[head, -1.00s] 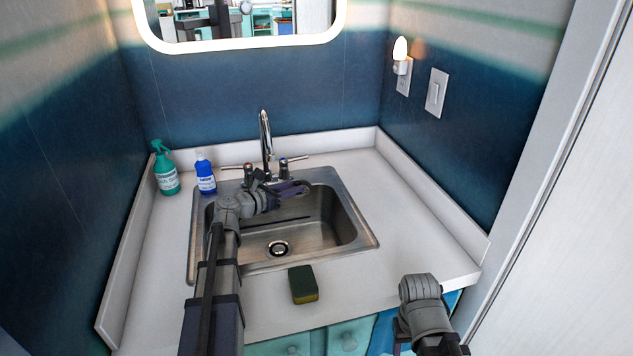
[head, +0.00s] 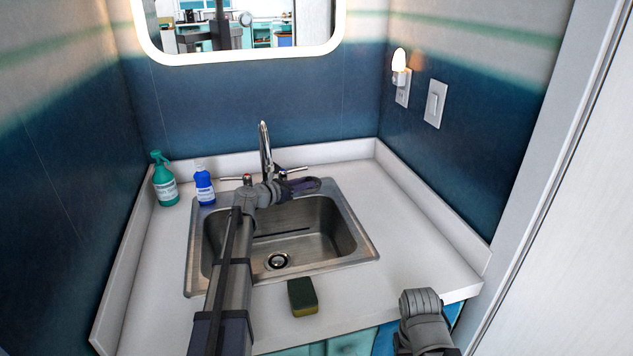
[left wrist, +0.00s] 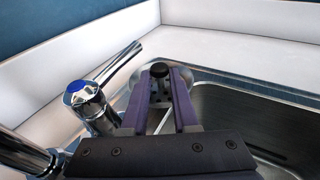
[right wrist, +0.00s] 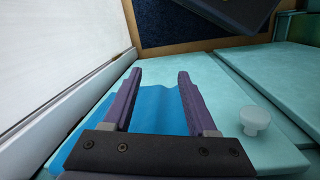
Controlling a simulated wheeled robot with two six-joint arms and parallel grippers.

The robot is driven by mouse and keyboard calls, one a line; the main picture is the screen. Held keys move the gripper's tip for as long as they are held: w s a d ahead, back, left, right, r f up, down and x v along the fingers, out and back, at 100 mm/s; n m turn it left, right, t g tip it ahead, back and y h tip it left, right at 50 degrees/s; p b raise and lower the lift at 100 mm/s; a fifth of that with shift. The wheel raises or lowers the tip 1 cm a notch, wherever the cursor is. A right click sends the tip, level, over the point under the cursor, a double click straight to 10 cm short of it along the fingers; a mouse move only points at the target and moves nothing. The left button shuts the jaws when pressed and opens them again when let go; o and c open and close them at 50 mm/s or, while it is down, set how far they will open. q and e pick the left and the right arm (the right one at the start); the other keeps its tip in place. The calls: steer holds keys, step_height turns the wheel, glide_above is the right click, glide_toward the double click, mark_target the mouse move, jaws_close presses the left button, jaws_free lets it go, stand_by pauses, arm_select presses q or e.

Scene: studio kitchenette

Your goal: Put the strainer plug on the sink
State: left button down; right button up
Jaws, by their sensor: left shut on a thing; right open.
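My left gripper (head: 314,184) is over the back right part of the steel sink (head: 368,250), near the faucet. In the left wrist view, its purple fingers (left wrist: 165,72) are shut on the strainer plug (left wrist: 160,70). The plug shows a black knob and part of a perforated metal rim; the rest is hidden by the fingers. My right gripper (right wrist: 156,74) is open and empty, below the counter in front of the teal cabinets.
A chrome faucet (head: 265,150) with side handles stands behind the sink, one handle (left wrist: 85,95) close to my left gripper. A green spray bottle (head: 164,182) and a blue bottle (head: 204,187) stand back left. A sponge (head: 302,297) lies in front. The right counter is clear.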

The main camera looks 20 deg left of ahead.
mark_target(316, 181)
arm_select(q)
steer(key=shift+r+x, duration=0.2)
steer(key=shift+x, duration=0.9)
steer(key=x, duration=0.3)
steer(key=shift+w+d+r, duration=0.1)
steer(key=shift+w+r, duration=0.2)
steer(key=shift+w, duration=0.1)
steer(key=shift+s+f+b, duration=0.15)
steer(key=shift+f+b, duration=0.6)
steer(key=shift+f, duration=0.05)
steer(key=shift+f, duration=0.1)
steer(key=c, duration=1.1)
jaws_free()
steer(key=shift+f, duration=0.1)
steer(key=shift+c, duration=0.2)
steer(key=o, duration=0.5)
steer(key=shift+c, duration=0.2)
